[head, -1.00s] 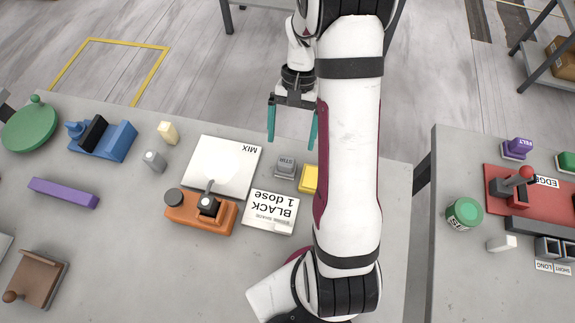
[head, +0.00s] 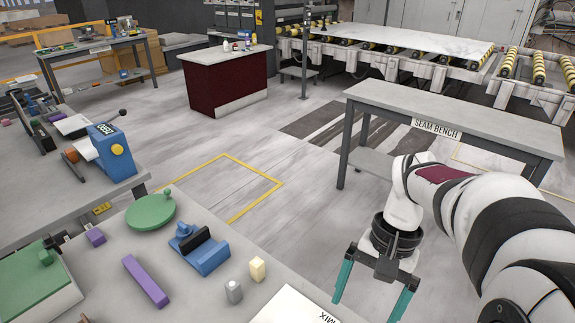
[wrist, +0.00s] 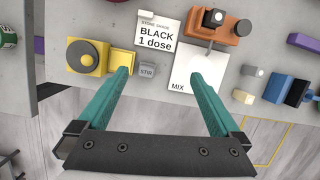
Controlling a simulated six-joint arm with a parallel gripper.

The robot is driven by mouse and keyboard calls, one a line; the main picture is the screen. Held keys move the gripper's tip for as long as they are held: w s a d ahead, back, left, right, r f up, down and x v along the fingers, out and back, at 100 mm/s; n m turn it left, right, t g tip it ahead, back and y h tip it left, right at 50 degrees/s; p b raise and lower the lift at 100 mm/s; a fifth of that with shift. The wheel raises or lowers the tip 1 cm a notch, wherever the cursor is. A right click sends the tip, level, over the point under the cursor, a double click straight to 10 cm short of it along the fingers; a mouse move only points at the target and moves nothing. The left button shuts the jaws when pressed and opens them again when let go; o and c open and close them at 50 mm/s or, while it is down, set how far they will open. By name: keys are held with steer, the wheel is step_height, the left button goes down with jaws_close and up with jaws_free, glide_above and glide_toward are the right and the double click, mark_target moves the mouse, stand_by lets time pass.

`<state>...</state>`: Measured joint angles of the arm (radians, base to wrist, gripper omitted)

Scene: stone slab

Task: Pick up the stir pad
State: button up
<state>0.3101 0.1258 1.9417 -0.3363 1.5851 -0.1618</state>
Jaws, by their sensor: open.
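The stir pad (wrist: 147,70) is a small grey block with lettering on top, lying on the stone-grey bench in the wrist view. It sits between the yellow block and the white MIX board (wrist: 198,75). My gripper (wrist: 159,78) is open and empty, its two teal fingers spread. In the wrist view the pad appears between the fingers, close to the left one; the height gap cannot be judged. My gripper (head: 370,298) also shows at the lower right of the head view, where the pad is out of frame.
A yellow block with a round knob (wrist: 87,57), a white BLACK 1 dose card (wrist: 157,35) and an orange device (wrist: 215,25) surround the pad. The head view shows a purple bar (head: 146,281), a blue holder (head: 200,250) and a green disc (head: 150,213) on the bench.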

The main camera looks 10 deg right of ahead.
steer(key=s+a+r+n, duration=0.1)
steer(key=s+a, duration=0.3)
steer(key=s, duration=0.1)
steer(key=shift+s+a+t, duration=0.15)
steer(key=shift+a+t, duration=0.15)
steer(key=shift+t, duration=0.1)
steer(key=shift+n+t, duration=0.5)
steer(key=shift+t, duration=0.1)
steer(key=s+a, duration=0.1)
steer(key=s, duration=0.1)
steer(key=s+a+f, duration=0.1)
steer(key=s, duration=0.2)
steer(key=s+a+f, duration=0.1)
steer(key=s+a, duration=0.1)
steer(key=s, duration=0.1)
steer(key=shift+s+a, duration=0.1)
steer(key=shift+s, duration=0.05)
steer(key=shift+c, duration=0.7)
steer(key=shift+s+a+f, duration=0.1)
steer(key=shift+s+f, duration=0.05)
steer(key=shift+s, duration=0.05)
steer(key=shift+c, duration=0.5)
steer(key=shift+w, duration=0.1)
